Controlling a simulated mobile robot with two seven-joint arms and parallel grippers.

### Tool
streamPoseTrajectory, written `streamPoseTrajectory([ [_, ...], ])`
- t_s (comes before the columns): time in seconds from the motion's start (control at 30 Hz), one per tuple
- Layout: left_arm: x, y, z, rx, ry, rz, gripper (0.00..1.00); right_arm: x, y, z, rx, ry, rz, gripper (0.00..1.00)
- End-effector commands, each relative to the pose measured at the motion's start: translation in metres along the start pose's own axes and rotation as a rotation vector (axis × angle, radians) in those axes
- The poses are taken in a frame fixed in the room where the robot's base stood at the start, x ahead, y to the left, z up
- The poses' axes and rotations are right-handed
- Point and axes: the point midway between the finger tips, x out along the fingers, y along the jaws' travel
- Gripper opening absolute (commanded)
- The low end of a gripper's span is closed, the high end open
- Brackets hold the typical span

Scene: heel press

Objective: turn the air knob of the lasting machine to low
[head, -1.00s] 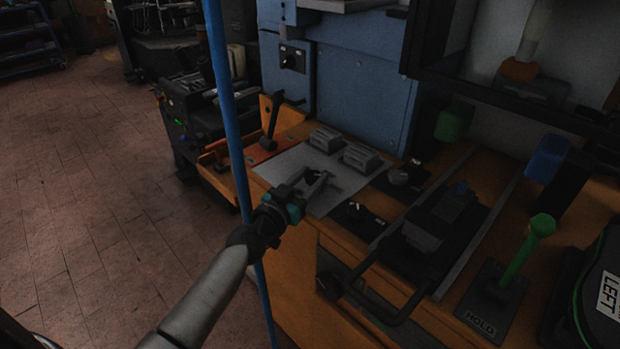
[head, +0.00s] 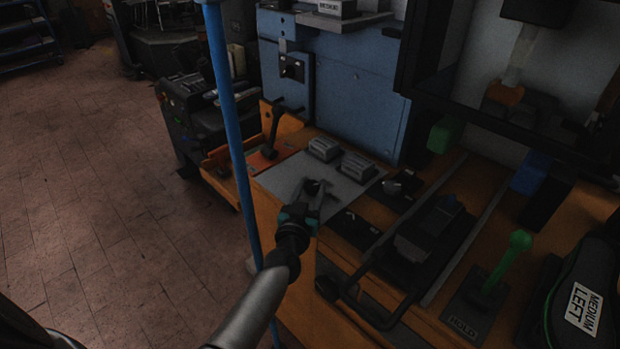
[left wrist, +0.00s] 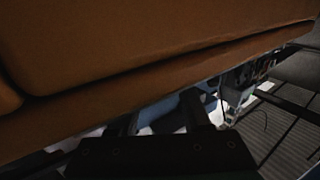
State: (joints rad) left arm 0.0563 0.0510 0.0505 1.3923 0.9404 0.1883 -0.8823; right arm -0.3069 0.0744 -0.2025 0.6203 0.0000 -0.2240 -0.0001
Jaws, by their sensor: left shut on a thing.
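A small dark round knob (head: 312,187) stands on the light grey plate (head: 283,180) of the wooden console in the head view. My left gripper (head: 314,189) comes in from below, with its fingers around this knob and shut on it. The fingers cover part of the knob, so its pointer and any label cannot be read. In the left wrist view, my black gripper parts (left wrist: 160,150) show at the bottom under a large brown surface, and the knob cannot be made out. My right gripper is not in view.
Other knobs are on a black plate (head: 398,185) to the right and on the blue cabinet (head: 291,68). A black lever (head: 273,133) stands at left, a green handle (head: 513,258) at right. A blue pole (head: 232,125) crosses in front.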

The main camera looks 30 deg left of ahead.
Motion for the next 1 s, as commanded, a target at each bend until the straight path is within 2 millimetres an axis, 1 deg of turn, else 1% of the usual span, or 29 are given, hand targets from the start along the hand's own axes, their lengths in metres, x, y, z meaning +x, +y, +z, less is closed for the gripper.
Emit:
streamPoseTrajectory([
  [0.03,0.001,-0.001,-0.005,-0.005,0.0,-0.036,0.0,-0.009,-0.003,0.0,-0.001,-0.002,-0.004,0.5],
  [0.2,0.0,0.0,-0.003,-0.002,0.001,-0.103,0.0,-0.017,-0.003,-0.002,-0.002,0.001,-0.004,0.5],
  [0.6,0.0,0.001,-0.001,0.001,0.003,-0.118,0.0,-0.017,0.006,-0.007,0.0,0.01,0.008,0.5],
  [0.63,0.0,0.001,-0.001,0.001,0.003,-0.117,0.51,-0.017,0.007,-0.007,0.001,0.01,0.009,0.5],
  [0.87,0.0,0.002,-0.001,0.001,0.002,-0.115,0.77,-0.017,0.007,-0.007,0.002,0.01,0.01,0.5],
  [1.0,0.0,0.002,-0.001,0.001,0.001,-0.115,0.78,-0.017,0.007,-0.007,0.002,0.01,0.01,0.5],
])
